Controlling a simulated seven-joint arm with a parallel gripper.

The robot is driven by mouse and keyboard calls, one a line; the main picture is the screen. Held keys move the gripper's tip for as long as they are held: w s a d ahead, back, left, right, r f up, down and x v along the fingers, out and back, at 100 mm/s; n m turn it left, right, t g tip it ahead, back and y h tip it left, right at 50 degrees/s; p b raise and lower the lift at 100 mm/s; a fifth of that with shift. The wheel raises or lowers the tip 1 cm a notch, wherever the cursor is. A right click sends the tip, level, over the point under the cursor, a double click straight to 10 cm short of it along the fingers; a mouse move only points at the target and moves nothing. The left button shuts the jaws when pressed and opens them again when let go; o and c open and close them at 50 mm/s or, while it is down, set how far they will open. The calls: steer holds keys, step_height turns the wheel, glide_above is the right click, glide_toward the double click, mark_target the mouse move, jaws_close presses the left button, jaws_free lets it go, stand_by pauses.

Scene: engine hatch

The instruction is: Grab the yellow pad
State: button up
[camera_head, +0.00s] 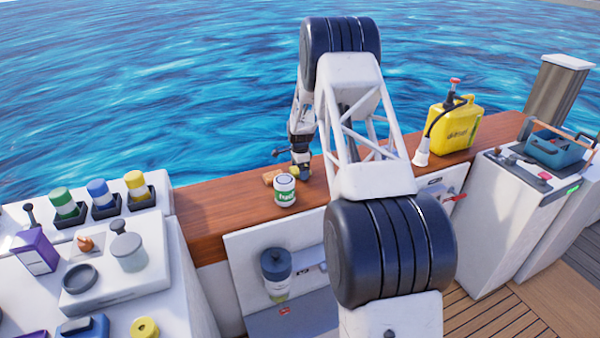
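A small tan-yellow block (271,177), which may be the yellow pad, lies on the wooden ledge behind and left of a white-and-green can (285,190). A round yellow piece (145,328) with a hollow centre sits at the bottom edge, on the left white counter. My gripper (297,172) is low over the ledge, just right of the tan-yellow block and behind the can. It is small and dark here, so its finger gap and any contact with the block cannot be made out.
The wooden ledge (208,213) runs along the water. A yellow jug (456,125) with a hose stands on it at right. Blue, green and yellow-capped jars (99,193) stand in black holders at left. My arm hides the middle.

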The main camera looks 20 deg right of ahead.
stand_by(0.3)
steer(key=c, duration=1)
steer(key=shift+r, duration=0.1)
steer(key=shift+r, duration=4.95)
